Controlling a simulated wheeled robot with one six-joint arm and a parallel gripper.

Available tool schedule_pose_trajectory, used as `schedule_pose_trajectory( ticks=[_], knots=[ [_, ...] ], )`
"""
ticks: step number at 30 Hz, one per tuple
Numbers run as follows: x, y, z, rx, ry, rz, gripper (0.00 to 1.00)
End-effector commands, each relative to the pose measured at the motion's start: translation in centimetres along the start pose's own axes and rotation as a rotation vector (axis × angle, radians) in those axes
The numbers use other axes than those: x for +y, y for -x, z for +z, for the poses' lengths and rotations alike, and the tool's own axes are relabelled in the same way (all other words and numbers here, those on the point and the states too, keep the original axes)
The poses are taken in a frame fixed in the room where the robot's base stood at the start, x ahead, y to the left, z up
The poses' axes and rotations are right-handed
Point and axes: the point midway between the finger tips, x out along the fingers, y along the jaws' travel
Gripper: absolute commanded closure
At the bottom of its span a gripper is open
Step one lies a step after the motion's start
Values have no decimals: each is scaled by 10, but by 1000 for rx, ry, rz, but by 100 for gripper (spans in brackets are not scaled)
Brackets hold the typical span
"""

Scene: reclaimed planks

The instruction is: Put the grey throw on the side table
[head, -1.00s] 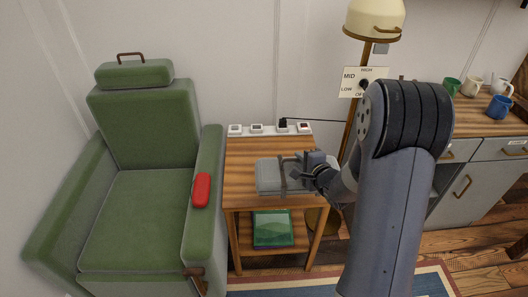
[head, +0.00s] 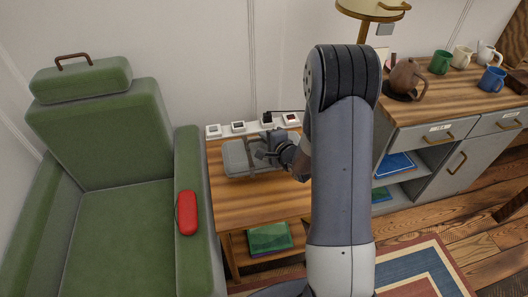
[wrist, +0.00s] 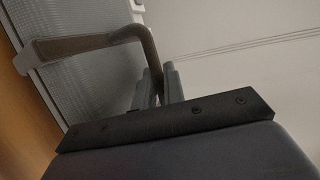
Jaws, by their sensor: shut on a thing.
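The grey throw (head: 238,160) is a flat folded bundle with a darker strap across it. In the head view it is over the back part of the wooden side table (head: 245,208); whether it rests on the top or hangs just above it I cannot tell. My gripper (head: 268,152) is at its right side, shut on its strap or handle. In the wrist view the throw's woven grey surface (wrist: 85,85) fills the upper left, and a brown handle (wrist: 90,43) runs to my gripper's fingers (wrist: 160,85). My arm hides part of the table's right side.
A green armchair (head: 110,140) stands left of the table, with a red case (head: 187,213) on its arm. A power strip (head: 238,127) lies behind the tabletop. A green book (head: 269,237) is on the lower shelf. A cabinet (head: 450,140) with mugs and a teapot (head: 406,80) stands right.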

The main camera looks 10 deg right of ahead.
Motion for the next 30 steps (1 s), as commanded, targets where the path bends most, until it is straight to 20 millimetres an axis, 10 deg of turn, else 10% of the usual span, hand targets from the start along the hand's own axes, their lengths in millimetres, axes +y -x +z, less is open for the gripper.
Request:
schedule_pose_trajectory(
  ticks=[24, 30],
  knots=[
    [43, -16, -5, 0, 2, -3, 100],
    [42, -15, -5, 0, 2, -1, 73]
  ],
)
